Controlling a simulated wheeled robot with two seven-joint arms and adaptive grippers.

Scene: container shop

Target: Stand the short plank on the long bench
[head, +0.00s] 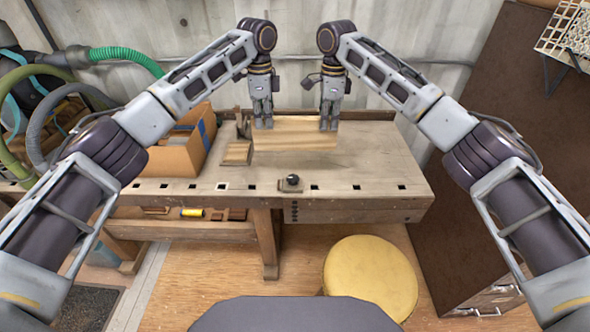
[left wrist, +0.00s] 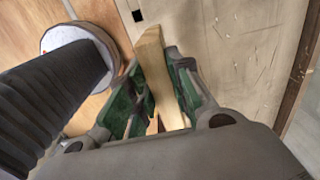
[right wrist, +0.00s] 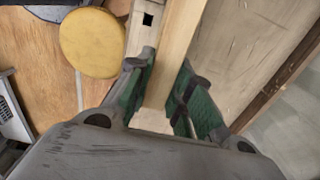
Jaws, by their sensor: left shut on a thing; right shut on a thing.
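The short plank (head: 295,141) is a pale wooden board held level, left to right, over the back half of the long bench (head: 385,170). My left gripper (head: 263,123) is shut on its left end and my right gripper (head: 329,123) on its right end. Both hands point down from above. The plank runs between the green-padded fingers in the left wrist view (left wrist: 152,55) and the right wrist view (right wrist: 178,50). I cannot tell whether its underside touches the bench top.
A wooden hand tool (head: 237,150) stands just left of the plank, close to it. A cardboard box (head: 180,152) is further left on the bench. A dark knob (head: 292,180) sits at the front edge. A yellow stool (head: 370,277) stands in front. The bench's right part is clear.

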